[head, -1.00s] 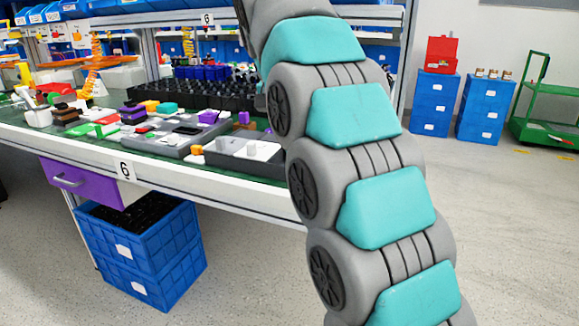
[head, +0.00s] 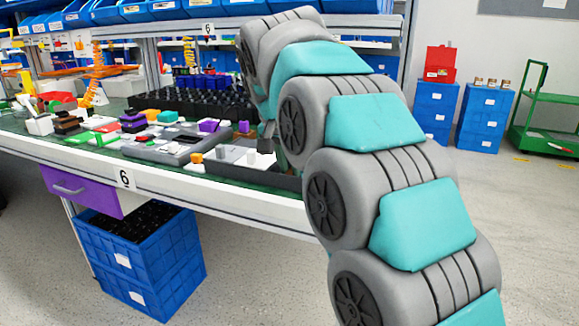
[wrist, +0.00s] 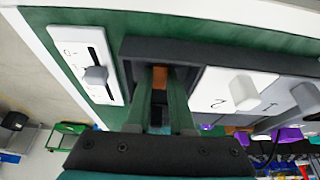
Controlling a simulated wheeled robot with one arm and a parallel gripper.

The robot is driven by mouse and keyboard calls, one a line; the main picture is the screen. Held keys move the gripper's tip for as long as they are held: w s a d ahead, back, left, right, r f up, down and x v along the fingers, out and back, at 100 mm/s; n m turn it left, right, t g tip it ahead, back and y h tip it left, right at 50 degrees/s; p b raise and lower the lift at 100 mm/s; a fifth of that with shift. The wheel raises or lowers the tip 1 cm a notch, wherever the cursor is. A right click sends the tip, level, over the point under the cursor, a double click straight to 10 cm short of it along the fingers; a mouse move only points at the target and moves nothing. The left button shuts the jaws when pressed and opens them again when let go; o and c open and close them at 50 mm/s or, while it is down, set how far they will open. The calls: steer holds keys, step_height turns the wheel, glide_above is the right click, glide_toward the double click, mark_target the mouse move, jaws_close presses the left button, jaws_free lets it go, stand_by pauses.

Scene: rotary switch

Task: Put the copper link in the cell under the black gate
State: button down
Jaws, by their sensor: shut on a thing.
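In the wrist view my gripper (wrist: 161,95) has its green fingers closed on a copper-brown block (wrist: 160,77), which looks like the copper link. The fingertips and block are inside or just over an open, dark-walled cell of the dark tray (wrist: 135,45). How deep they sit, I cannot tell. Beside them are a white numbered cover (wrist: 222,92) with a white knob and a grey cover (wrist: 290,100) with a grey knob. I cannot make out a black gate for certain. In the head view my arm hides part of the tray (head: 225,173).
A white slider plate (wrist: 90,65) with a grey knob lies left of the tray in the wrist view. In the head view an orange cube (head: 196,158), a grey tray (head: 165,148) and several small coloured blocks are on the crowded bench. A black rack (head: 190,105) stands behind.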

steer(key=shift+f, duration=0.15)
steer(key=c, duration=0.8)
jaws_free()
steer(key=shift+p+v, duration=1.8)
steer(key=shift+v, duration=4.4)
steer(key=shift+w+d, duration=0.15)
